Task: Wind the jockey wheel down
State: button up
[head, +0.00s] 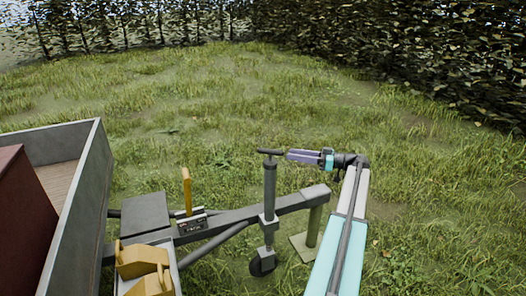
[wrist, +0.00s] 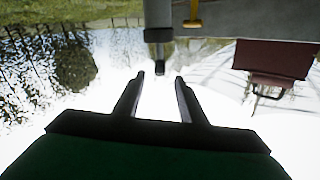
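The jockey wheel's upright grey tube (head: 269,190) stands at the trailer drawbar, with its small wheel (head: 262,266) low in the grass. A dark crank handle (head: 269,152) sits across the tube's top. My gripper (head: 288,155) comes from the right at about handle height, its fingertips close to the handle's right end. The wrist view is upside down. There my gripper (wrist: 160,76) is open, its two dark fingers apart with nothing between them. The tube (wrist: 158,15) and a dark handle end (wrist: 160,68) appear ahead, lined up with the gap. I cannot tell if they touch.
The drawbar (head: 240,213) runs right to a post on a base plate (head: 302,246). A yellow lever (head: 187,190) and yellow chocks (head: 143,260) are to the left, beside the grey trailer bed (head: 95,190) with a red box (head: 22,215). Grass lies open behind, up to hedges.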

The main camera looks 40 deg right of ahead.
aim_at(269, 151)
jog(key=shift+w, duration=0.15)
jog(key=p+x, duration=0.1)
jog(key=x, duration=1.2)
jog(key=shift+w+a, duration=0.15)
jog(key=shift+w, duration=0.05)
jog(key=shift+f, duration=0.1)
grip_shut()
